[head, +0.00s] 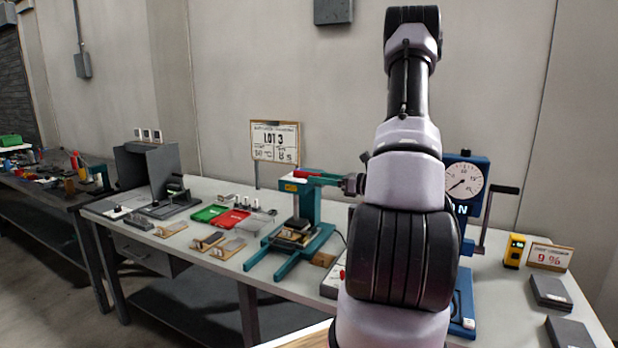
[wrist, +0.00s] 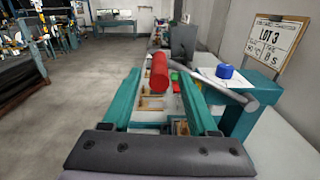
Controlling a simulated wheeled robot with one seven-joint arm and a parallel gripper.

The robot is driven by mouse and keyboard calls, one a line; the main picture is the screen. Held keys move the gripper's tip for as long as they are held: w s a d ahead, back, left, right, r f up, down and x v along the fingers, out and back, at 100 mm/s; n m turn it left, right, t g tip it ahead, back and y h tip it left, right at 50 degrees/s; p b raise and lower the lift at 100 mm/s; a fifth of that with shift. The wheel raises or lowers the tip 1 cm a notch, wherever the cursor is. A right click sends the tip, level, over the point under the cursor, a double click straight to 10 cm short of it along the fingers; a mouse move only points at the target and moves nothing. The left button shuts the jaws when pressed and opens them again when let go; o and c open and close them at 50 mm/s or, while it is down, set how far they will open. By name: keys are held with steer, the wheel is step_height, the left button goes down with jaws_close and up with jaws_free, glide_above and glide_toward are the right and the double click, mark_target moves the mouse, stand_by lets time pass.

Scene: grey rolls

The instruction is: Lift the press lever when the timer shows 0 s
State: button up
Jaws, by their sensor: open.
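The teal press (head: 308,205) stands on the bench left of my arm. Its lever has a red grip (wrist: 159,72) on a grey bar (wrist: 232,92); the red grip also shows in the head view (head: 301,174). My gripper (wrist: 162,76) is open, its two teal fingers on either side of the red grip; I cannot tell whether they touch it. My gripper also shows at the press head in the head view (head: 326,180). A sign (wrist: 270,45) reads LOT 3 and 8 s. I cannot make out a timer countdown; my arm hides part of the bench.
Green (head: 209,213) and red (head: 233,219) trays lie left of the press, with several small boards. A blue dial-gauge stand (head: 465,190) is behind my arm. A yellow device (head: 514,250) and a small sign (head: 549,256) stand at right. A dark screen box (head: 150,165) stands at left.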

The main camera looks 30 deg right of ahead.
mark_target(297, 174)
steer(key=shift+x, duration=2.05)
jaws_close()
